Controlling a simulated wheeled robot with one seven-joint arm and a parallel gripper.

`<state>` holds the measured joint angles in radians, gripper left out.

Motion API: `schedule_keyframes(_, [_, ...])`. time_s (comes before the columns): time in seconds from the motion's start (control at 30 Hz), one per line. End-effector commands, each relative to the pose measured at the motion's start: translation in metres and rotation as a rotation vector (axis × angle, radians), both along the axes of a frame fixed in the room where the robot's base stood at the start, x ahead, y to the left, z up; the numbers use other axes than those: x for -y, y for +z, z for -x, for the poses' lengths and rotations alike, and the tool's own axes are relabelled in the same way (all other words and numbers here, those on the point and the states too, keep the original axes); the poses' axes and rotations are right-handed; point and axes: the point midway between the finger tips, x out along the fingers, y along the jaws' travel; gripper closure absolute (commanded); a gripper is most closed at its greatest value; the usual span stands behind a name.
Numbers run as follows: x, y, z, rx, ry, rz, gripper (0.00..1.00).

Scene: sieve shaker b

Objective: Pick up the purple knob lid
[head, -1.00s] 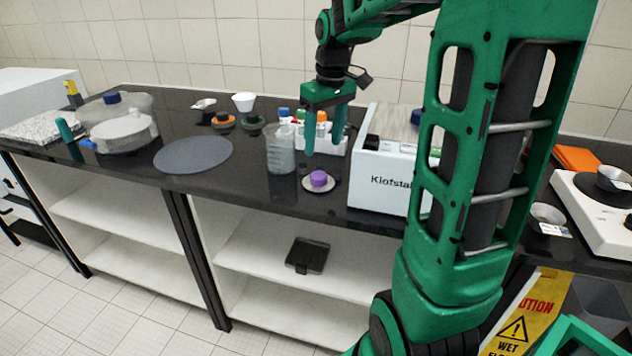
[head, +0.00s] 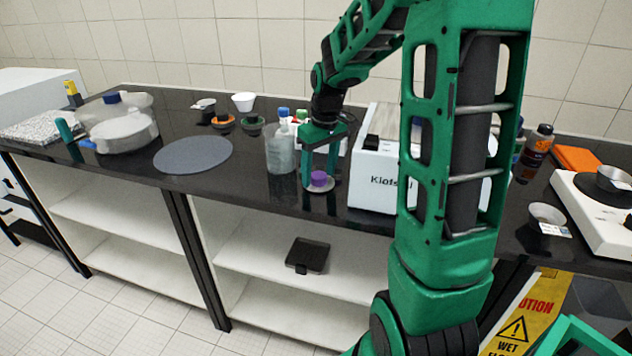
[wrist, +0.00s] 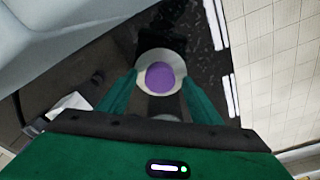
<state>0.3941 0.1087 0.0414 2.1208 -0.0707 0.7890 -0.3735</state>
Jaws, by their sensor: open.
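The purple knob lid (head: 319,180) lies on the black bench top near its front edge, a purple knob on a pale round disc. It also shows in the wrist view (wrist: 160,76), between my two fingers. My gripper (head: 319,183) is open and lowered over the lid, with one green finger on each side of the knob. Whether the fingers touch the knob I cannot tell.
A clear beaker (head: 280,155) stands just left of my gripper. The white Klofstal box (head: 376,184) stands close on the right. A grey round mat (head: 193,155) lies further left. A rack with coloured caps is partly hidden behind my gripper.

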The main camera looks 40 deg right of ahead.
Motion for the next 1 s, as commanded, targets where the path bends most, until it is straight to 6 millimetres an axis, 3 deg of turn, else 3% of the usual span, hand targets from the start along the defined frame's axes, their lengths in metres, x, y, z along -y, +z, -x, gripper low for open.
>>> schedule_keyframes(0.17, [0.000, 0.000, 0.000, 0.000, 0.000, 0.000, 0.44])
schedule_keyframes(0.33, [0.000, 0.000, 0.000, 0.000, 0.000, 0.000, 0.84])
schedule_keyframes(0.77, [0.000, 0.006, -0.001, 0.001, 0.000, 0.001, 0.86])
schedule_keyframes(1.0, [0.000, 0.034, -0.001, 0.004, 0.001, 0.002, 0.86])
